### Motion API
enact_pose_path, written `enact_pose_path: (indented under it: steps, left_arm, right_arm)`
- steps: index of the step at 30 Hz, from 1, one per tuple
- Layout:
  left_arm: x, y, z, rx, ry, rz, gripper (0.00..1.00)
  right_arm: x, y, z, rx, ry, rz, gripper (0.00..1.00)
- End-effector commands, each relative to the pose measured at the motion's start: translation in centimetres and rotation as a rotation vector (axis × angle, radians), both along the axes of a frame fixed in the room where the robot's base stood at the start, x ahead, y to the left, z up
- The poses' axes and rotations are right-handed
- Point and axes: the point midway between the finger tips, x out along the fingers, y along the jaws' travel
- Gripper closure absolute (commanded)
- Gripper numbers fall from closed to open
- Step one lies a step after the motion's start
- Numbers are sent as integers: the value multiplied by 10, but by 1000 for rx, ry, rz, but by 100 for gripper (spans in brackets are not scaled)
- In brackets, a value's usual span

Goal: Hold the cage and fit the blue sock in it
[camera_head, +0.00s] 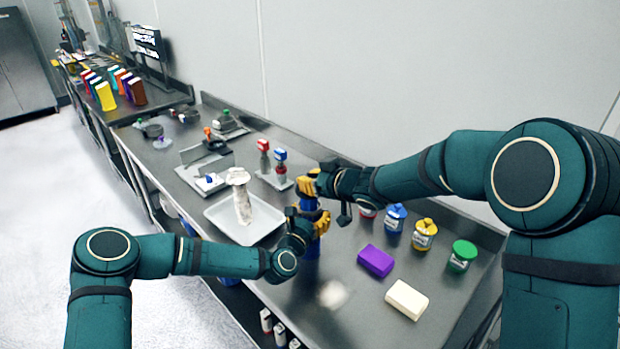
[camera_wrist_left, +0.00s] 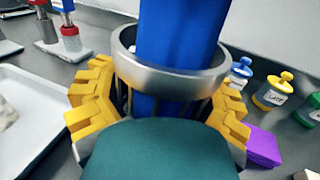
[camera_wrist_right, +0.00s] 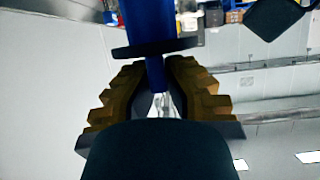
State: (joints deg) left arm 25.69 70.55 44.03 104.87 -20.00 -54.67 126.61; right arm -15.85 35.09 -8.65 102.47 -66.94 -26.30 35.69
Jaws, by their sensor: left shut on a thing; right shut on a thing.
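The blue sock (camera_head: 309,204) stands upright between my two grippers, low over the front part of the table. In the left wrist view, the sock (camera_wrist_left: 178,30) passes down through the silver ring of the cage (camera_wrist_left: 170,78), and blue also shows below the ring behind thin wires. My left gripper (camera_wrist_left: 163,85) is shut around the cage, one yellow finger on each side. My right gripper (camera_head: 314,184) is above it, shut on the upper end of the sock. In the right wrist view, the sock (camera_wrist_right: 150,25) shows with a dark flange. How deep the sock sits is hidden.
A white tray (camera_head: 222,222) with a pale bottle (camera_head: 240,196) lies left of the grippers. Several lidded jars, such as a yellow one (camera_head: 424,236), stand at right, with a purple block (camera_head: 375,261) and cream block (camera_head: 407,299) before them. Stamps (camera_head: 281,165) stand behind.

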Motion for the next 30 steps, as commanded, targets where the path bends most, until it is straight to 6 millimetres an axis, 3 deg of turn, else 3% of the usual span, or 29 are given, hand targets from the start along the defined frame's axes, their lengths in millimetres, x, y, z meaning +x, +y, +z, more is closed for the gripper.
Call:
enact_pose_path:
  steps: [30]
  left_arm:
    - [0, 0, 0, 0, 0, 0, 77]
  right_arm:
    - [0, 0, -23, 1, 1, 0, 100]
